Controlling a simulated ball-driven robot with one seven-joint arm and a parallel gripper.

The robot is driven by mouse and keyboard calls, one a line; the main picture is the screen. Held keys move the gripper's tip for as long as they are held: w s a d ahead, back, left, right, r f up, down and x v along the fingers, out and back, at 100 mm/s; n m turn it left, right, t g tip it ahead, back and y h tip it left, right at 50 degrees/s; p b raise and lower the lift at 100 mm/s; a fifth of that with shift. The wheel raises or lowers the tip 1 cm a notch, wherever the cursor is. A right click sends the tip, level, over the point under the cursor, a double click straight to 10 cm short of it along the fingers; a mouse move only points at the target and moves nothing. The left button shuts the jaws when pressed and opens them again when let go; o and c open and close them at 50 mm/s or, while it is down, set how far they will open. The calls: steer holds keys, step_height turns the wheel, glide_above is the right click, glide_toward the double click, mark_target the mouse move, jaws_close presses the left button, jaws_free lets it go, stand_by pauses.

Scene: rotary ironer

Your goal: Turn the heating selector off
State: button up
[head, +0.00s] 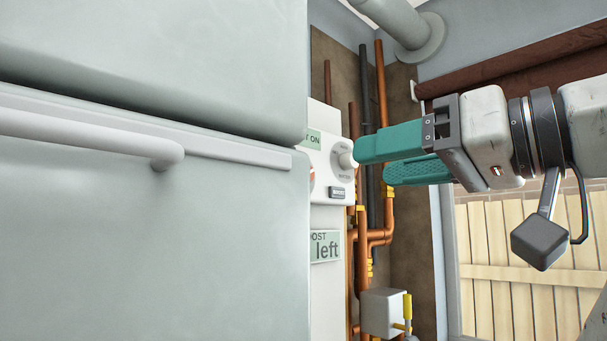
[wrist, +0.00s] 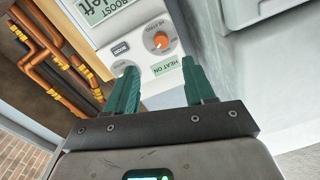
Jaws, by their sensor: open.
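The heating selector (wrist: 162,41) is a round dial with an orange-red centre on a white control panel (wrist: 142,22). In the wrist view it shows just beyond and between my fingertips; its exact setting is too small to read. In the head view only a red sliver of it (head: 312,177) shows at the edge of the large pale appliance. A green "HEAT ON" label (wrist: 164,68) is beside the selector. My gripper (head: 374,161) is open and empty, its teal fingers pointing at the panel. One finger is close to a white knob (head: 346,155); contact is unclear.
The large pale appliance (head: 150,240) with a bar handle (head: 90,135) hides part of the panel. A "BOOST left" display (head: 325,246) is on the panel. Copper pipes (head: 381,90) and a grey box with a yellow lever (head: 382,312) are beside it.

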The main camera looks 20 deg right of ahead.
steer(key=p+x, duration=0.3)
steer(key=x, duration=0.7)
steer(key=shift+w+a, duration=0.1)
steer(key=shift+w, duration=0.25)
steer(key=shift+c, duration=0.4)
jaws_close()
